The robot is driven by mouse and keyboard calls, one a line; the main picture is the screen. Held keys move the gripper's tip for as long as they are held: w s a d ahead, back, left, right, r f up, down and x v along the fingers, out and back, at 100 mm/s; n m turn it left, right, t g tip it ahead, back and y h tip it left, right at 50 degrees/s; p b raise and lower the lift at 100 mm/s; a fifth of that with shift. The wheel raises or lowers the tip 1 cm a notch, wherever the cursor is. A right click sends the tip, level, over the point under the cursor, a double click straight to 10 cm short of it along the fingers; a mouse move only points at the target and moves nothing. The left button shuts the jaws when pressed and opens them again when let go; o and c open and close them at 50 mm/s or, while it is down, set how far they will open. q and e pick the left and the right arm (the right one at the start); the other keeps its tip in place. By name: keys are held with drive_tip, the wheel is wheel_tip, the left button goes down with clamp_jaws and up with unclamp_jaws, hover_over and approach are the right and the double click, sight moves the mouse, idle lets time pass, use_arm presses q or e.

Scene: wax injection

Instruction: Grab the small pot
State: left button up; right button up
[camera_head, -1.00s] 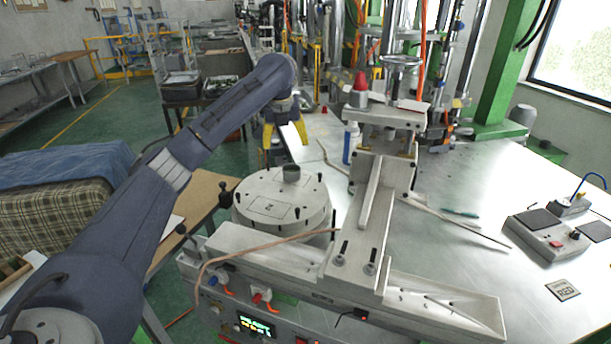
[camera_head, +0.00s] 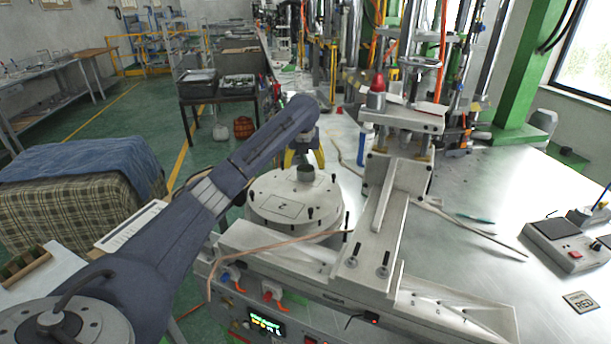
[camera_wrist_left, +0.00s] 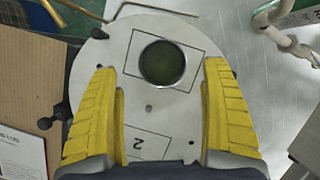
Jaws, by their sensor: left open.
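The small pot (camera_head: 305,173) is a short grey-green cylinder standing on top of the round white plate (camera_head: 272,208) of the machine. In the left wrist view the pot (camera_wrist_left: 163,64) is seen from above, inside a drawn rectangle, with a dark inside. My left gripper (camera_head: 304,160) has yellow fingers and is just behind and above the pot in the head view. In the left wrist view the open fingers (camera_wrist_left: 162,75) stand wide on either side, with the pot ahead between their tips and apart from both. My right gripper is not in view.
A copper-coloured rod (camera_head: 270,244) lies across the machine front. A white press block with a red-topped part (camera_head: 377,92) stands to the right of the plate. Small black pegs rise around the plate's rim.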

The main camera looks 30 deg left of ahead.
sight(305, 171)
use_arm(q)
drive_tip(key=shift+d+x, duration=0.2)
drive_tip(key=shift+x, duration=2.55)
drive_tip(key=c, duration=1.5)
drive_tip(key=shift+o, duration=0.2)
